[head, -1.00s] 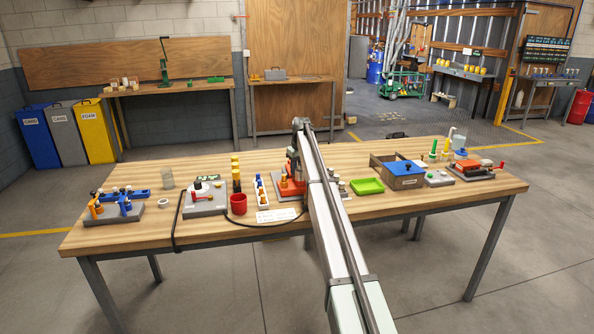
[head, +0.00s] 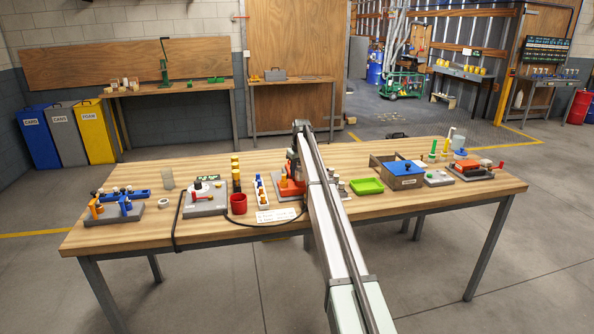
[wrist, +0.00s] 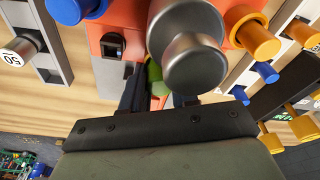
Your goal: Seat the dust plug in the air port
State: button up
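In the wrist view my gripper (wrist: 160,88) reaches over an orange-red block (wrist: 135,18). Its dark fingers stand a small gap apart with a small yellow-green piece (wrist: 154,76) between their tips. That piece appears gripped and may be the dust plug. A large grey metal cylinder (wrist: 193,62) covers the right fingertip and part of the green piece. A dark square opening (wrist: 112,46) sits in the block left of the fingers; I cannot tell whether it is the air port. In the head view my arm hides the gripper, beside the red station (head: 290,188).
In the wrist view a blue knob (wrist: 82,8) is at upper left and orange cylinders (wrist: 254,34) are at right, close to the metal cylinder. In the head view a red cup (head: 238,204) and a green tray (head: 367,186) flank my arm.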

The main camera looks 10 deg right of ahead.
jog(key=shift+o, duration=1.4)
jog(key=shift+s+f, duration=0.25)
jog(key=shift+f, duration=0.4)
jog(key=shift+o, duration=0.2)
jog(key=shift+r, duration=0.25)
notch_tip(320, 180, up, 13)
jog(key=s, duration=0.1)
jog(key=shift+d, duration=0.35)
jog(key=shift+s+f, duration=0.1)
